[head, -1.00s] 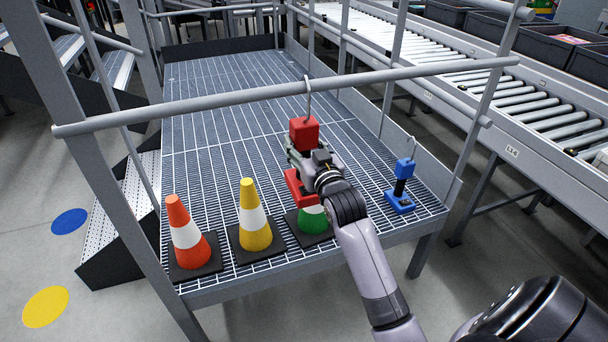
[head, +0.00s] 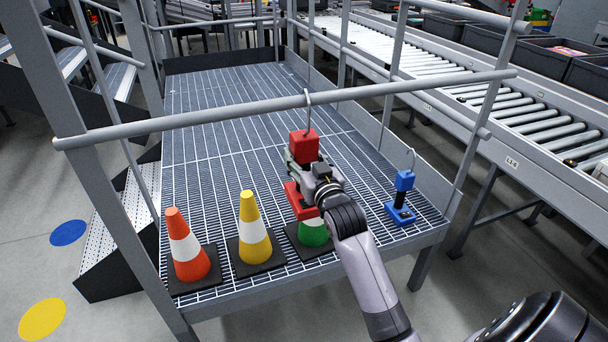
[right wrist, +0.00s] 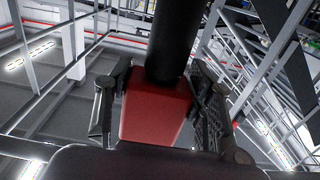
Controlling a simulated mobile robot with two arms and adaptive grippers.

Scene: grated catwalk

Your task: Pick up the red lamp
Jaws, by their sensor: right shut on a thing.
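The red lamp has a red block head (head: 304,146), a thin grey hook above it and a red base (head: 298,205). My right gripper (head: 303,168) is shut around its middle, between head and base. The lamp looks upright, and its hook overlaps the front rail in the picture. Its base covers the top of the green cone, so it seems held above the grating. In the right wrist view, a red part of the lamp (right wrist: 155,112) and a black shaft (right wrist: 168,45) lie between the two fingers. My left gripper is not in view.
A blue lamp (head: 403,183) stands on the grated platform (head: 225,115) at right. Orange (head: 187,250), yellow (head: 252,235) and green (head: 314,234) cones line its front edge. A grey rail (head: 200,119) crosses in front. A roller conveyor (head: 520,108) runs at right.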

